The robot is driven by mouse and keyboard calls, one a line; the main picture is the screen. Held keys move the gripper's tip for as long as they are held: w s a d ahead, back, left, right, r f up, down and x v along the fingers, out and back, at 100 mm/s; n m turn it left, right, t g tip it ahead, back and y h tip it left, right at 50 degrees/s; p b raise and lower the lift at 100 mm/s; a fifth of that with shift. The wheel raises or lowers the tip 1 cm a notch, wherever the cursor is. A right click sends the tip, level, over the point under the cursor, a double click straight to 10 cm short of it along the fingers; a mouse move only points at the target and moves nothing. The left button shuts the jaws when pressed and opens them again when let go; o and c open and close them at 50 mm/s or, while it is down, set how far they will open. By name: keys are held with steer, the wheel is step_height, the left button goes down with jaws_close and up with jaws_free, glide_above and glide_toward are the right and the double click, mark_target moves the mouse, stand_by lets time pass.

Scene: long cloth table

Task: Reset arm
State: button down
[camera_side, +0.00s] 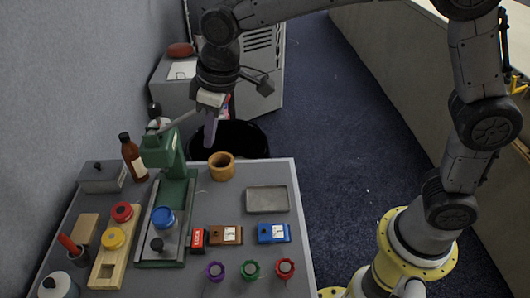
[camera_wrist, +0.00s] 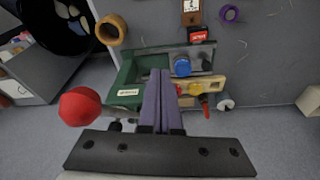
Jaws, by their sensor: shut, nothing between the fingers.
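My gripper (camera_side: 211,128) is raised above the far end of the grey table (camera_side: 228,285), near the green press-like stand (camera_side: 170,165). Its purple fingers are shut together with nothing between them. In the wrist view the closed fingers (camera_wrist: 160,85) point over the green stand (camera_wrist: 125,90). No object touches the fingertips in the side view.
A wooden ring-shaped cup (camera_side: 221,167), a grey tray (camera_side: 267,200), blue (camera_side: 274,233) and brown (camera_side: 227,235) boxes, and several coloured knobs stand on the table. A brown bottle (camera_side: 132,158) stands at the left edge. A black bin (camera_side: 240,140) is beyond the table.

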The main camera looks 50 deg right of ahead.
steer(key=s+d+r+m+t, duration=0.1)
steer(key=s+d+r+m, duration=0.1)
steer(key=s+d+r, duration=0.5)
steer(key=s+d+r+m+t, duration=0.2)
steer(key=s+d, duration=0.3)
steer(key=d, duration=0.3)
steer(key=s+d+f+m, duration=0.1)
steer(key=s+d+f, duration=0.1)
steer(key=s, duration=0.4)
steer(key=s+d+f+m+h, duration=0.1)
steer(key=s+d+f, duration=0.1)
steer(key=s+f, duration=0.2)
steer(key=s, duration=0.2)
steer(key=shift+s+d+f, duration=0.3)
steer(key=shift+d, duration=0.1)
